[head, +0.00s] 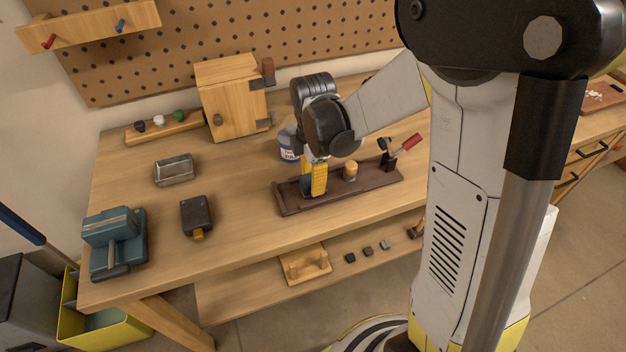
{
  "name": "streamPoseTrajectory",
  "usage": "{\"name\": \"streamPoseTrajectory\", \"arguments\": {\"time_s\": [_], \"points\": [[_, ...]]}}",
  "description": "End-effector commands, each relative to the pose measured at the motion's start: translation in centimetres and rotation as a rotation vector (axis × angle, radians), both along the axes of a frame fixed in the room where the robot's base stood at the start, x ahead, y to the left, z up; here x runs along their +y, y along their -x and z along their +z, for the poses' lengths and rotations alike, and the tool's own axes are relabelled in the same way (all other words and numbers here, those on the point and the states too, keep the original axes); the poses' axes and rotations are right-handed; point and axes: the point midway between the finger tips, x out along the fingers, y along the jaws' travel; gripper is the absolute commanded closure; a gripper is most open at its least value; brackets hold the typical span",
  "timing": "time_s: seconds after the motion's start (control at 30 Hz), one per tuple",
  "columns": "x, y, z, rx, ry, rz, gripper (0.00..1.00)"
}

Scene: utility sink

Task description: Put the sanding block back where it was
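My gripper (314,186), with yellow fingers, points down over the left part of a long dark brown tray (289,208) on the workbench. A dark bluish patch shows beside the fingers, and I cannot tell whether it is a finger or something held. No sanding block can be picked out for certain. A dark block-like thing with a yellow end (196,214) lies on the bench left of the tray. A small grey metallic box (174,169) lies farther back. The fingertips are too small and partly hidden to show any grip.
On the tray are a tan-topped round piece (350,171) and a red-handled clamp (405,144). A labelled jar (287,146) stands behind my gripper. A wooden cabinet (231,103) stands at the back, a blue vise (113,243) at front left. The bench's front middle is clear.

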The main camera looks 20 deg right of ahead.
Motion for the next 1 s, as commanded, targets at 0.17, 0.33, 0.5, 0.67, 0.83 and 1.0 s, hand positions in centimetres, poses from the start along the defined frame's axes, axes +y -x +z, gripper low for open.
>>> {"name": "streamPoseTrajectory", "arguments": {"time_s": [0.17, 0.33, 0.5, 0.67, 0.83, 1.0], "points": [[0.0, 0.0, 0.0, 0.000, 0.000, 0.000, 0.45], [0.0, 0.0, 0.0, 0.000, 0.000, 0.000, 0.45], [0.0, 0.0, 1.4, 0.000, 0.000, 0.000, 0.45], [0.0, 0.1, 5.0, 0.000, 0.000, 0.000, 0.45], [0.0, 0.0, 8.8, 0.000, 0.000, 0.000, 0.45], [0.0, 0.0, 11.4, 0.000, 0.000, 0.000, 0.45]]}}
